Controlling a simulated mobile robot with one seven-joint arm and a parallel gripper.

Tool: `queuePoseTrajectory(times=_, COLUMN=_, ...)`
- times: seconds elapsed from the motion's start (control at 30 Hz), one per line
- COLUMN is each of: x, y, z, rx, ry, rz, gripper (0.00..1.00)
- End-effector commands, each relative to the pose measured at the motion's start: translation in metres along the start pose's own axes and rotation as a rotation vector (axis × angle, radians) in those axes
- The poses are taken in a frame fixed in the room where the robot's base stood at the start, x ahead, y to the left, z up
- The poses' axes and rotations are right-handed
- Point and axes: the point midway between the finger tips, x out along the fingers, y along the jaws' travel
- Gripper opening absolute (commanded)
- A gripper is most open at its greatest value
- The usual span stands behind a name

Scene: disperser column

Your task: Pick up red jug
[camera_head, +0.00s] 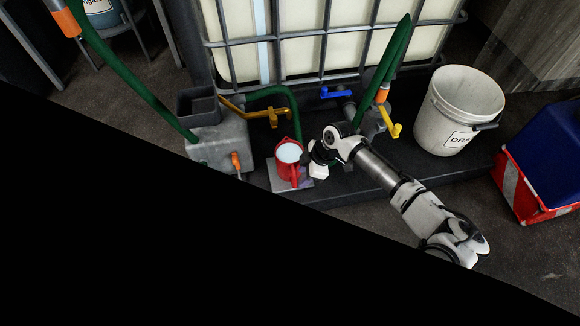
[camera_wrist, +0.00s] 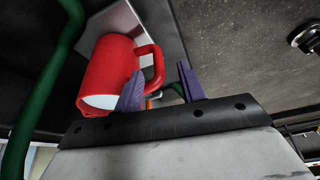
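The red jug (camera_head: 283,169) stands on a small light grey plate (camera_head: 277,184) in the head view, with a pale surface showing inside its rim. In the wrist view the jug (camera_wrist: 105,70) is at the upper left, and its looped handle reaches toward my fingers. My gripper (camera_wrist: 161,72) is open, with two purple fingers apart. The handle shows between the fingertips, with the left finger overlapping the jug in the picture. I cannot tell whether they touch. In the head view my gripper (camera_head: 311,163) is just right of the jug, its fingers hard to make out.
A grey metal box (camera_head: 217,147) with an orange-handled tap is left of the jug. Behind is a caged white tank (camera_head: 300,50) with yellow and blue valve handles and green hoses (camera_head: 392,62). A white bucket (camera_head: 455,110) stands right. Black covers the lower left of the head view.

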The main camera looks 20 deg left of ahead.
Motion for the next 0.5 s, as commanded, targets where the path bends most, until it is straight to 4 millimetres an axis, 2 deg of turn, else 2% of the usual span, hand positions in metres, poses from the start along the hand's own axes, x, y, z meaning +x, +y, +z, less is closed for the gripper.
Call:
queuePoseTrajectory(times=0.3, x=0.043, y=0.003, z=0.0, rx=-0.002, ry=-0.002, rz=0.001, gripper=0.4)
queuePoseTrajectory(times=0.5, x=0.053, y=0.003, z=-0.001, rx=0.001, ry=-0.001, rz=0.002, gripper=0.4)
